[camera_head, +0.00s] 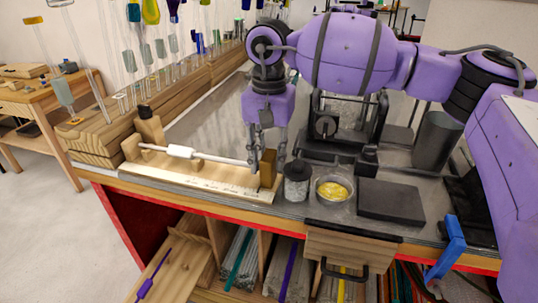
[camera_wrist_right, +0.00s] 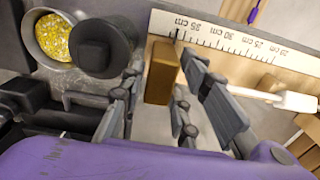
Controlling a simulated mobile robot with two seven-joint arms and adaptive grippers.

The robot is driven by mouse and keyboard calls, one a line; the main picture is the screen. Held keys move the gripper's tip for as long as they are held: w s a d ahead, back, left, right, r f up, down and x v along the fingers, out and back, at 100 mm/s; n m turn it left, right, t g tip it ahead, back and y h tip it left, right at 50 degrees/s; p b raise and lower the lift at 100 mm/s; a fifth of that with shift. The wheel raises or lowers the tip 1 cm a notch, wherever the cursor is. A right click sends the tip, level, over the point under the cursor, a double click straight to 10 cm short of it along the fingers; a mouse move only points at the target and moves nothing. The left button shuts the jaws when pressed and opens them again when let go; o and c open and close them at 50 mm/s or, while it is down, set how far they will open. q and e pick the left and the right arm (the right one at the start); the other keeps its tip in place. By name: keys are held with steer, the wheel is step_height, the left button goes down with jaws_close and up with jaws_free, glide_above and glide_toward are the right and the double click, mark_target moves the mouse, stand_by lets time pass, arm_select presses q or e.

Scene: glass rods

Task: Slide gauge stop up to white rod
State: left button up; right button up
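The gauge stop, a brown wooden block (camera_head: 268,168), stands at the right end of the pale measuring board (camera_head: 225,183). It also shows in the wrist view (camera_wrist_right: 160,72). The white rod (camera_head: 220,159), with a thicker white sleeve, lies along the board to the left of the block. In the wrist view the rod (camera_wrist_right: 298,101) passes behind a finger, which hides its near end, so I cannot tell whether it touches the block. My right gripper (camera_head: 267,155) is low at the block, open, with a finger on either side and visible gaps. My left gripper is out of view.
A dark-lidded jar (camera_head: 297,182) and a bowl of yellow bits (camera_head: 333,189) stand close to the right of the block. A dark slab (camera_head: 391,202) lies further right. A wooden rack (camera_head: 100,135) with upright glass tubes stands at the left.

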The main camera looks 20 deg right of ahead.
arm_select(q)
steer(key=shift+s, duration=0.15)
arm_select(e)
jaws_close()
steer(key=w+a, duration=0.2)
steer(key=a, duration=0.1)
steer(key=shift+b, duration=0.3)
steer(key=shift+w+a, duration=0.25)
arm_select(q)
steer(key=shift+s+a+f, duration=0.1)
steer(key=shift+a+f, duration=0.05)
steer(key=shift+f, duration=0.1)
arm_select(e)
steer(key=shift+d, duration=0.1)
steer(key=shift+o, duration=1.1)
jaws_free()
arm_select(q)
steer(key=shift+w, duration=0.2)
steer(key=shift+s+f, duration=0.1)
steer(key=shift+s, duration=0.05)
arm_select(e)
step_height(320, 180, up, 12)
